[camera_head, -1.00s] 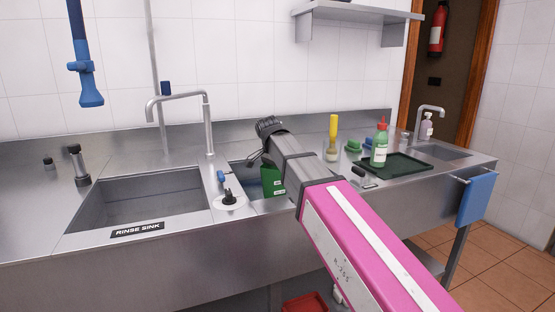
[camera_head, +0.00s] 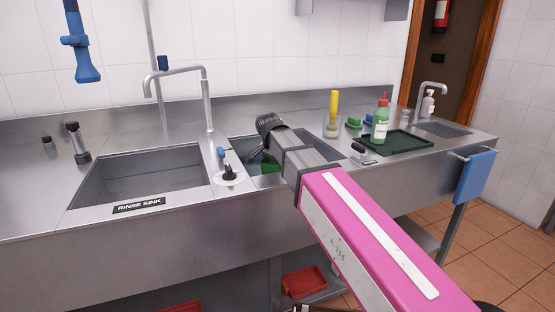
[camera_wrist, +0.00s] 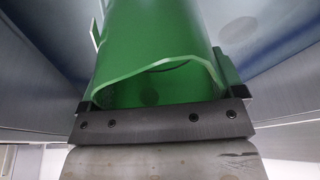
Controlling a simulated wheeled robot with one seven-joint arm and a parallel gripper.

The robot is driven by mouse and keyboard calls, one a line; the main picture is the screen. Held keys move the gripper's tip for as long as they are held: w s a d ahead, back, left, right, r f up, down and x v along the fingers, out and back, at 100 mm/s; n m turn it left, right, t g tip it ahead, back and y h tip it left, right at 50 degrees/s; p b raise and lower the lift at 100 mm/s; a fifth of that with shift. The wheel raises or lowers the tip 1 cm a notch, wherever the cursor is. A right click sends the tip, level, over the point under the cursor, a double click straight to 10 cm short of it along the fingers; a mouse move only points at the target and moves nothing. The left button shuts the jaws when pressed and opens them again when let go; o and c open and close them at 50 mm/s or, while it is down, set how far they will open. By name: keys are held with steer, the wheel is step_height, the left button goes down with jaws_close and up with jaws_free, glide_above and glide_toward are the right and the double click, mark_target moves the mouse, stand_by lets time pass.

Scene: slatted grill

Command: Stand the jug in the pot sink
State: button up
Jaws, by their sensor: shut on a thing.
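The green jug (camera_head: 270,166) is inside the middle basin, the pot sink (camera_head: 318,146), and shows only in part behind the front rim and my arm. In the wrist view the jug (camera_wrist: 155,45) fills the middle, its open, wavy rim towards the camera. My gripper (camera_wrist: 165,98) is shut on the jug, with a finger on either side. Sink walls show around the jug. Whether its base touches the sink floor is hidden.
The rinse sink (camera_head: 140,207) is empty at the left. A plug knob (camera_head: 229,173) and a tap (camera_head: 206,105) stand between the basins. Right of the pot sink are a yellow-handled brush (camera_head: 333,105), a green bottle (camera_head: 380,122) and a dark tray (camera_head: 408,143).

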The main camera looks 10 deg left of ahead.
steer(key=shift+f, duration=0.25)
steer(key=shift+f, duration=0.55)
stand_by(0.4)
steer(key=o, duration=0.8)
steer(key=v, duration=1)
steer(key=shift+r, duration=0.4)
